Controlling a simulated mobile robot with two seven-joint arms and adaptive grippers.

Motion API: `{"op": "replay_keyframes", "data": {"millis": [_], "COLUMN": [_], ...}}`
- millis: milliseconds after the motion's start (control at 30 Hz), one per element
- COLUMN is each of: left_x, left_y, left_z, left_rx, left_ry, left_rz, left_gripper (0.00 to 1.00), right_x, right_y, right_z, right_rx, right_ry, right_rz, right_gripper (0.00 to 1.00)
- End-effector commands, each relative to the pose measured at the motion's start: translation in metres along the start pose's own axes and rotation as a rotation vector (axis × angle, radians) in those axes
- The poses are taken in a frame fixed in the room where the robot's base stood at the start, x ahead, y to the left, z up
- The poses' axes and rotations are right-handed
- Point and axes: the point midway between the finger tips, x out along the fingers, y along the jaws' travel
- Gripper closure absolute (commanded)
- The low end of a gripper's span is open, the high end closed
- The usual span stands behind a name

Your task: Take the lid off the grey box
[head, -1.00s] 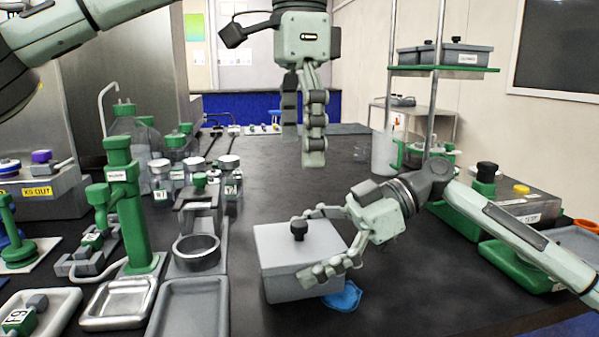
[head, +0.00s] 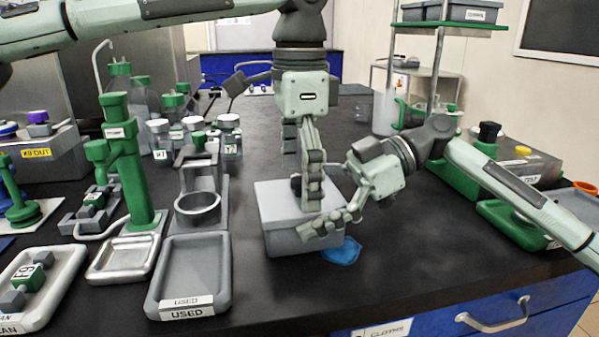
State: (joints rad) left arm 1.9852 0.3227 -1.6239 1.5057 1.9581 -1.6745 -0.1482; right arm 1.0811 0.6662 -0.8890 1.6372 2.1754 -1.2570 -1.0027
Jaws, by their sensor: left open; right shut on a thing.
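The grey box (head: 285,243) stands on the black bench with its grey lid (head: 275,207) on. A dark knob (head: 296,184) rises from the lid, partly hidden by my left gripper's fingers. My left gripper (head: 303,182) is open and points straight down over the lid, its fingers around or just in front of the knob; contact cannot be told. My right gripper (head: 326,200) reaches in from the right and is shut on the box at its right side. One of its fingers lies along the front; the other is mostly hidden behind my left gripper.
A blue crumpled thing (head: 342,252) lies against the box's right front. Capped bottles (head: 228,140) stand behind these. The bench right of the box is clear at the front.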

Motion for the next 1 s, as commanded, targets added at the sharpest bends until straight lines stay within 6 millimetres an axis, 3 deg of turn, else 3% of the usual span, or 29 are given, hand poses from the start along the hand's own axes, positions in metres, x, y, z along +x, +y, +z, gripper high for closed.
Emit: {"op": "replay_keyframes", "data": {"millis": [67, 867, 1000], "left_x": [-0.0001, 0.0038, 0.0048], "left_y": [0.0, -0.0016, -0.0017], "left_z": [0.0, 0.0011, 0.0013], "left_rx": [0.0, -0.002, -0.002], "left_ry": [0.0, -0.006, -0.007], "left_rz": [0.0, 0.0, 0.0], "left_gripper": [0.0, 0.99, 1.0], "right_x": [-0.0001, -0.0002, -0.0002], "right_y": [0.0, -0.001, -0.0015], "right_z": [-0.0003, -0.0018, -0.0025], "right_rx": [0.0, -0.003, -0.004], "right_ry": [0.0, 0.002, 0.004], "right_rz": [0.0, -0.002, -0.004], "right_gripper": [0.57, 0.57, 0.57]}}
